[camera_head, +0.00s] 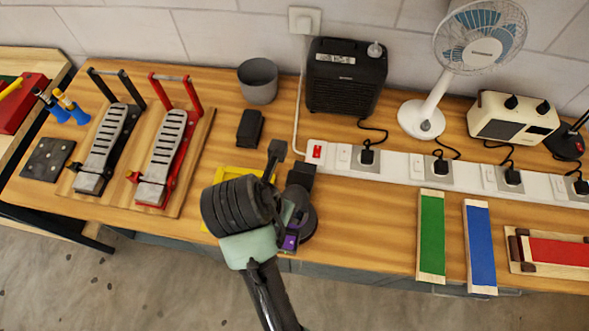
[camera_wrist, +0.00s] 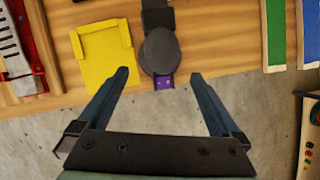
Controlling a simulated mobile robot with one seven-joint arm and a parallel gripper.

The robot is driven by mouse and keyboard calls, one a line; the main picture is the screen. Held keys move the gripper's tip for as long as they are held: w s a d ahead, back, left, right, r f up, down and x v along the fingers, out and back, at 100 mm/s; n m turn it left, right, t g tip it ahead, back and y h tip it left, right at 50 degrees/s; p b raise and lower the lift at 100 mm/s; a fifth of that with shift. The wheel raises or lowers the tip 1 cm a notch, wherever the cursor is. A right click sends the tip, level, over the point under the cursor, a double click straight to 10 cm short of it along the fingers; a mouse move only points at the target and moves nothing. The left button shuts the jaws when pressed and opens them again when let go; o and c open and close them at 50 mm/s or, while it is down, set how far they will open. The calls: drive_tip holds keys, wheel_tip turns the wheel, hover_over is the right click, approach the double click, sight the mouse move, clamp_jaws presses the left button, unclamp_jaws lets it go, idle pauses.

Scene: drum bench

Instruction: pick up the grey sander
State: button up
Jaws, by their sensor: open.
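The grey sander (camera_wrist: 160,50) is dark, with a round body, a block-like end at the far side and a small purple part at the near end. It lies at the front edge of the wooden bench, the purple part at the edge. In the head view the sander (camera_head: 305,222) is partly hidden behind my arm. My gripper (camera_wrist: 160,74) is open and empty in the wrist view. Its two fingers are spread to either side of the sander's near end. I cannot tell its height above the bench. In the head view my arm hides most of it.
A yellow tray-like piece (camera_wrist: 107,54) lies just left of the sander. A white power strip (camera_head: 400,168) runs behind and to the right. A green block (camera_head: 431,235) and a blue block (camera_head: 480,245) lie right. Red and black pedal-like tools (camera_head: 165,165) stand left.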

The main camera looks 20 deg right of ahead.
sight(293, 200)
drive_tip(key=p+x, duration=0.1)
drive_tip(key=x, duration=0.6)
drive_tip(key=shift+d, duration=0.1)
drive_tip(key=shift+d+p+x, duration=0.1)
drive_tip(key=shift+p+x, duration=0.25)
drive_tip(key=shift+x, duration=0.65)
drive_tip(key=shift+d+p+x, duration=0.15)
drive_tip(key=shift+p+x, duration=0.2)
drive_tip(key=shift+x, duration=0.7)
drive_tip(key=shift+w+d+f, duration=0.2)
drive_tip(key=shift+w+f, duration=0.05)
drive_tip(key=shift+f, duration=0.3)
drive_tip(key=c, duration=1.4)
drive_tip(key=shift+w+r, duration=0.2)
drive_tip(key=shift+c, duration=0.6)
drive_tip(key=shift+r, duration=0.15)
